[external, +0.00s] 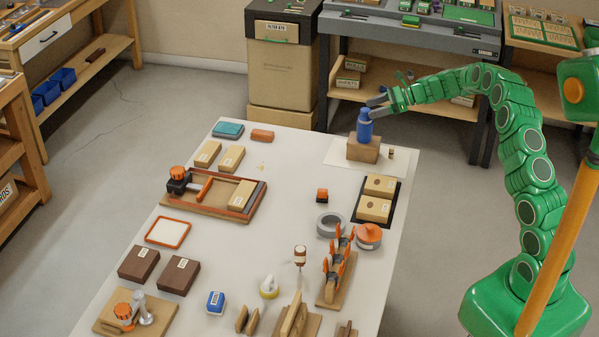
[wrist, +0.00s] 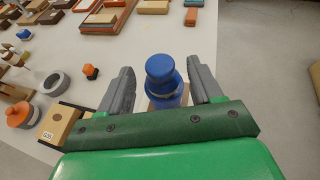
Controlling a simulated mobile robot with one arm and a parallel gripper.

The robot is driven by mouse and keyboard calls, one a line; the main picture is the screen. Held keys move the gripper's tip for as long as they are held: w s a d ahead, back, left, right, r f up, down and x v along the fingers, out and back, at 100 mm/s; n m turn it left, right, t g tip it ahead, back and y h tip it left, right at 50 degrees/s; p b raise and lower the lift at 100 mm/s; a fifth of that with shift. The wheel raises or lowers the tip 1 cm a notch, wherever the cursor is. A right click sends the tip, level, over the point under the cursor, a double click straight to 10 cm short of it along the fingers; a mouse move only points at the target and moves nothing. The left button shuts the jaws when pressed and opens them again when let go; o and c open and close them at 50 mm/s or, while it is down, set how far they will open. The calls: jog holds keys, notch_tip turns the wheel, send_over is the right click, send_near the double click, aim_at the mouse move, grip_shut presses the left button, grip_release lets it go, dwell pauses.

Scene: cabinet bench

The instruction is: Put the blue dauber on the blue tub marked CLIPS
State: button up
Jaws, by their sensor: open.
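The blue dauber (external: 364,126) stands upright on a brown wooden block (external: 362,149) at the far right of the table. My gripper (external: 376,106) is open beside the dauber's upper part. In the wrist view the dauber (wrist: 161,70) shows between the two grey fingers of my gripper (wrist: 161,72), with gaps on both sides. Whether a finger touches it I cannot tell. A small blue tub (external: 215,302) with a white label stands near the front left of the table; its lettering is too small to read. It seems to show in the wrist view (wrist: 24,34) too.
A black tray (external: 357,217) with tan boxes, a grey ring (external: 329,225), an orange-topped tin (external: 368,237) and an upright orange rack (external: 337,268) stand along the right side. Dark brown boxes (external: 179,275) and a white-and-yellow item (external: 269,286) flank the tub.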

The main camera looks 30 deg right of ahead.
jog(key=v, duration=0.8)
jog(key=shift+s+d+r, duration=0.15)
jog(key=shift+d, duration=0.1)
jog(key=s+a+r+n+g, duration=0.4)
jog(key=s+a+r+n, duration=0.25)
jog(key=s+a, duration=0.45)
jog(key=s+a+r+n+g+h, duration=0.1)
jog(key=s+a+r+n+h, duration=0.15)
jog(key=s, duration=0.55)
jog(key=s+a+r+n+g+h, duration=0.1)
jog(key=s+a+n+g, duration=0.2)
jog(key=s, duration=0.6)
jog(key=s+d+f+n+h, duration=0.1)
jog(key=s+d+n+h, duration=0.1)
jog(key=s, duration=0.9)
jog(key=s+d+n+h, duration=0.3)
jog(key=s+d+n, duration=0.2)
jog(key=s, duration=0.6)
jog(key=s+d+f+n+h, duration=0.1)
jog(key=s+d+n+h, duration=0.2)
jog(key=s, duration=0.7)
jog(key=shift+s+d+f+n, duration=0.35)
jog(key=shift+s+n, duration=0.05)
jog(key=shift+n, duration=0.2)
